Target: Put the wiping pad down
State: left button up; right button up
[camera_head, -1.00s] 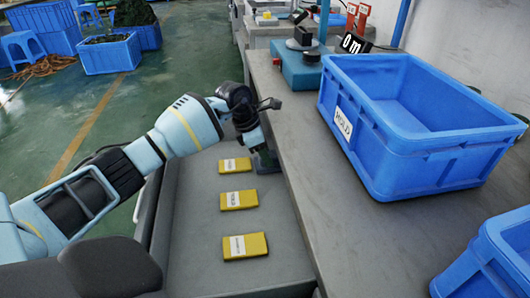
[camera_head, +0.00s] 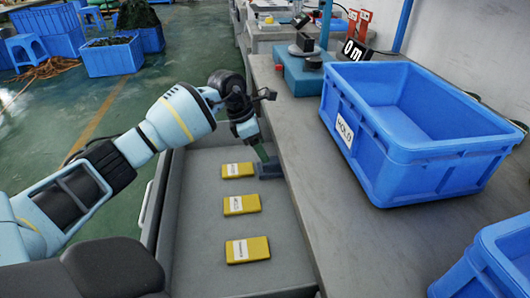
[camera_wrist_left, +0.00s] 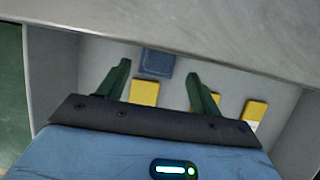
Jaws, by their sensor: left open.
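The wiping pad (camera_head: 268,169) looks like a small dark blue-grey block. It lies on the floor of the grey drawer (camera_head: 200,275), close to the drawer's right wall. In the left wrist view the pad (camera_wrist_left: 157,64) shows beyond and between the two spread green fingers. My left gripper (camera_head: 262,153) is just above the pad in the head view, open and empty, and appears clear of it. My right gripper is not in view.
Three yellow labelled packs (camera_head: 241,205) lie in a row in the drawer, left of and nearer than the pad. The grey bench (camera_head: 330,225) edges the drawer on the right. A blue HOLD crate (camera_head: 425,160) stands on it.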

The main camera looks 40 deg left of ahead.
pick_arm(q)
jog(key=p+v, duration=0.1)
jog(key=v, duration=0.6)
dwell(0.3)
